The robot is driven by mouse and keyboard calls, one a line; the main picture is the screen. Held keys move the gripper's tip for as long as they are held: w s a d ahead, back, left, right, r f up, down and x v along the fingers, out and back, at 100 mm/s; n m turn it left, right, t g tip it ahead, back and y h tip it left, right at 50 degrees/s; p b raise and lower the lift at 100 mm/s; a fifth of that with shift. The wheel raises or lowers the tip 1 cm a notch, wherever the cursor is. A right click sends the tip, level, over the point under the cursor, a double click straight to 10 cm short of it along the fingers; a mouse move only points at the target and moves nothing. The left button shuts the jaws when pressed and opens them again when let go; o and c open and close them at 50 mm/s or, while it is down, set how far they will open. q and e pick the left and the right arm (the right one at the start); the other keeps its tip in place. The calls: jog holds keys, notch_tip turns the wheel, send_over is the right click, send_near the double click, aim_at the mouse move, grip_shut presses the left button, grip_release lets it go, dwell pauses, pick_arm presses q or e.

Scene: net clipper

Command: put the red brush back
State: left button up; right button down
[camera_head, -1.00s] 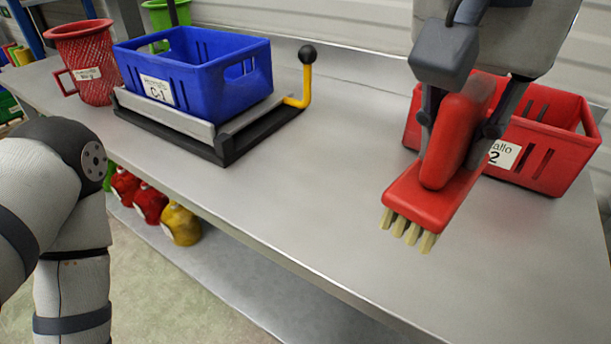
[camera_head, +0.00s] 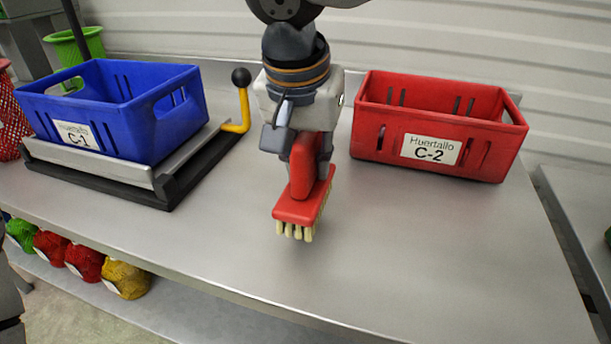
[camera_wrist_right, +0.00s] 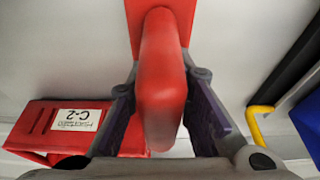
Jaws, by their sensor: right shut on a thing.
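The red brush (camera_head: 302,203) has a red block and handle with pale bristles pointing down. My right gripper (camera_head: 308,160) is shut on its handle and holds it over the metal table, between the blue and red crates. Whether the bristles touch the table I cannot tell. In the right wrist view, the brush (camera_wrist_right: 162,75) sits between the two finger pads of my right gripper (camera_wrist_right: 160,110). My left gripper is not in view.
A red crate (camera_head: 372,140) labelled C-2 stands right of the brush. A blue crate (camera_head: 135,125) labelled C-1 sits on a scale-like base with a yellow lever (camera_head: 240,110) at left. The table's front and right (camera_head: 450,260) are clear. Several coloured items lie on the lower shelf.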

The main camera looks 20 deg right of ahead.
aim_at(300, 135)
jog(key=shift+a+x, duration=0.15)
jog(key=shift+x, duration=0.75)
jog(key=shift+a+x, duration=0.15)
jog(key=shift+x, duration=0.75)
jog(key=shift+s+f, duration=0.2)
jog(key=c, duration=1.4)
grip_release()
jog(key=shift+f, duration=0.1)
jog(key=shift+c, duration=0.2)
jog(key=v, duration=1.2)
